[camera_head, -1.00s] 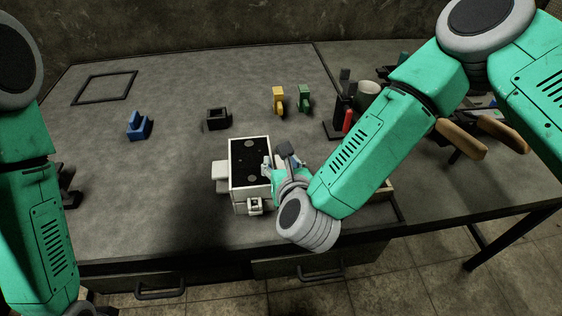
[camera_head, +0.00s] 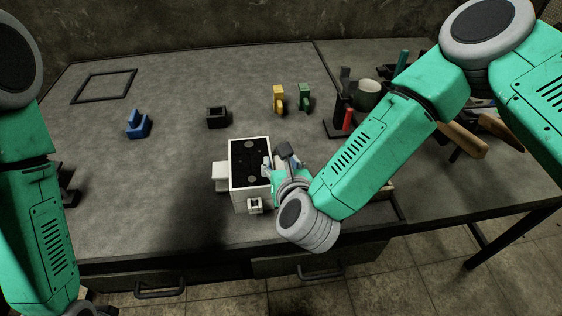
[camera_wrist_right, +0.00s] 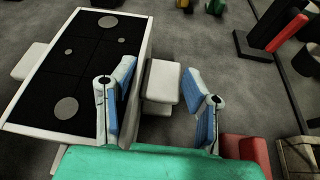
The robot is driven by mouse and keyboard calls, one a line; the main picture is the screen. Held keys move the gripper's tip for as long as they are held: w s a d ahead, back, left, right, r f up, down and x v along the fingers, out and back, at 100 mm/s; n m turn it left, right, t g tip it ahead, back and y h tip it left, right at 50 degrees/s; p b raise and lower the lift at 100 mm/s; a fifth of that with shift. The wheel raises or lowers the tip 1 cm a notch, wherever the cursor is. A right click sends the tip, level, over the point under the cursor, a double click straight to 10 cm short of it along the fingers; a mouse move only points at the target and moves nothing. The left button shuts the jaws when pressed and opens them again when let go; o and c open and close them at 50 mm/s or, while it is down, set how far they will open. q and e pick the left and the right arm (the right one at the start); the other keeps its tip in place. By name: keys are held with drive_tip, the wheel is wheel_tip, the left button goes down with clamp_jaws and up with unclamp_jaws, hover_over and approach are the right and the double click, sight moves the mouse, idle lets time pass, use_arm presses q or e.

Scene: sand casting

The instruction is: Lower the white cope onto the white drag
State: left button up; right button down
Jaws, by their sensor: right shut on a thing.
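The white cope (camera_head: 239,199) is an upright, open frame packed with black sand that shows round grey spots; it also shows in the right wrist view (camera_wrist_right: 142,72). It sits over the white drag, which is mostly hidden beneath it. White side blocks stick out at its left (camera_head: 219,171) and right (camera_wrist_right: 163,82). My right gripper (camera_wrist_right: 160,110) has its blue-padded fingers on both sides of the right-hand block, holding the cope there. I cannot tell whether any gap is left between cope and drag. My left arm is at the left edge; its gripper is out of view.
A blue part (camera_head: 138,127), a black block (camera_head: 217,118), and yellow (camera_head: 279,98) and green (camera_head: 304,97) parts stand behind the cope. A black stand with a red piece (camera_head: 347,119) is at the right. An empty dark frame (camera_head: 104,73) lies far left.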

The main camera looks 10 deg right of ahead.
drive_tip(key=shift+r, duration=0.15)
drive_tip(key=c, duration=0.8)
unclamp_jaws()
